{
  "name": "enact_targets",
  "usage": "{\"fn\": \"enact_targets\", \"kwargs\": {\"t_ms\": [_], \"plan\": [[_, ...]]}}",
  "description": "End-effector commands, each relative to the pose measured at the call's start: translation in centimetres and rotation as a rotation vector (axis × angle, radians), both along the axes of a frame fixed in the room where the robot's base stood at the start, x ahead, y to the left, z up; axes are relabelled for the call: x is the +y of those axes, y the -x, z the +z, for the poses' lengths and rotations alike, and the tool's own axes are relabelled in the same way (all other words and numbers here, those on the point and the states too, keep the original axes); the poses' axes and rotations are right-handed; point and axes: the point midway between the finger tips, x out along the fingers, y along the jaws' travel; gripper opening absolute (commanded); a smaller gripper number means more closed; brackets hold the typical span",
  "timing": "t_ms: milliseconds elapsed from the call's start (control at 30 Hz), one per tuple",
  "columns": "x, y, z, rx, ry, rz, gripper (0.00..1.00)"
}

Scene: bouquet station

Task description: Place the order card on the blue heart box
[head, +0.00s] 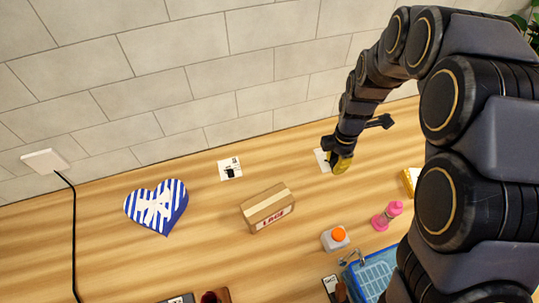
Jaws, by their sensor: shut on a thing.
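The blue heart box (177,204), with white stripes, lies on the wooden table at the left. My gripper (341,164), with yellow fingertips, is at the right of centre, far from the heart box. It is shut on a white card (321,158), which shows beside the fingers and is partly hidden by them. I cannot read whether this is the order card, or tell how high it is above the table. Another white card (230,162) with black marks lies between the heart box and my gripper, near the wall.
A cardboard box (267,207) stands mid-table, between my gripper and the heart box. A white container with an orange top (338,235), a pink bottle (386,216) and a blue basket (372,280) are at the front right. A black cable (74,230) runs down the left.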

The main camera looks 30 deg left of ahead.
Motion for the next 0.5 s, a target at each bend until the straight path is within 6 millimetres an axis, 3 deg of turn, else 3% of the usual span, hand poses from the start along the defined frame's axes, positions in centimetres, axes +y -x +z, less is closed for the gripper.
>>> {"fn": "enact_targets", "kwargs": {"t_ms": [167,267,367,500], "plan": [[0.2,0.2,0.1,0.000,0.000,0.006,0.00],[1.5,0.8,0.3,-0.001,-0.001,0.038,0.00],[4.0,2.4,0.8,-0.002,-0.001,0.106,0.00],[8.6,6.2,1.7,-0.002,-0.002,0.248,0.00]]}}
